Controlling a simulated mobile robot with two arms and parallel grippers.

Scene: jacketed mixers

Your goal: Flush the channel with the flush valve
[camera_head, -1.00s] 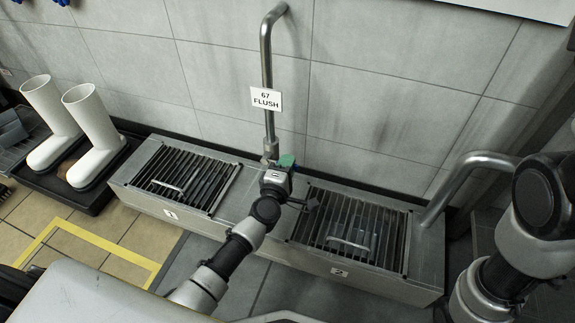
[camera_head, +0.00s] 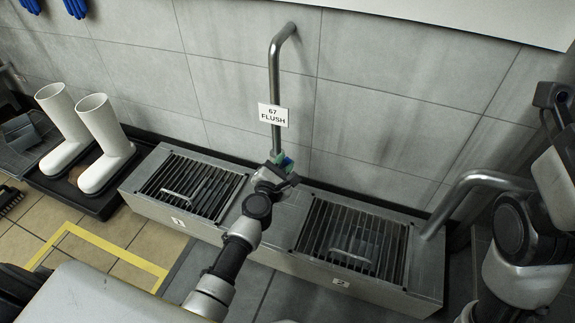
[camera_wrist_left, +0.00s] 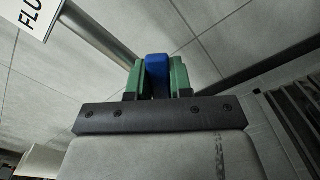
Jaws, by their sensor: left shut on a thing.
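The flush pipe (camera_head: 275,75) comes out of the wall and runs down behind the channel, with a white tag (camera_head: 273,115) reading "67 FLUSH". My left gripper (camera_head: 284,163) is at the pipe's lower end, behind the channel's middle. In the left wrist view its green fingers are shut on a blue valve handle (camera_wrist_left: 158,75). The valve body is mostly hidden behind the gripper. The steel channel (camera_head: 280,235) has two slatted grates, grate 1 (camera_head: 205,190) and grate 2 (camera_head: 320,235). No water is visible. My right arm shows at the right, but its fingers do not.
White boots (camera_head: 105,145) stand on a black tray (camera_head: 60,185) at the left. A thick bent pipe (camera_head: 470,185) meets the channel's right end. The tiled wall rises close behind the channel. Yellow tape (camera_head: 110,248) marks the floor in front.

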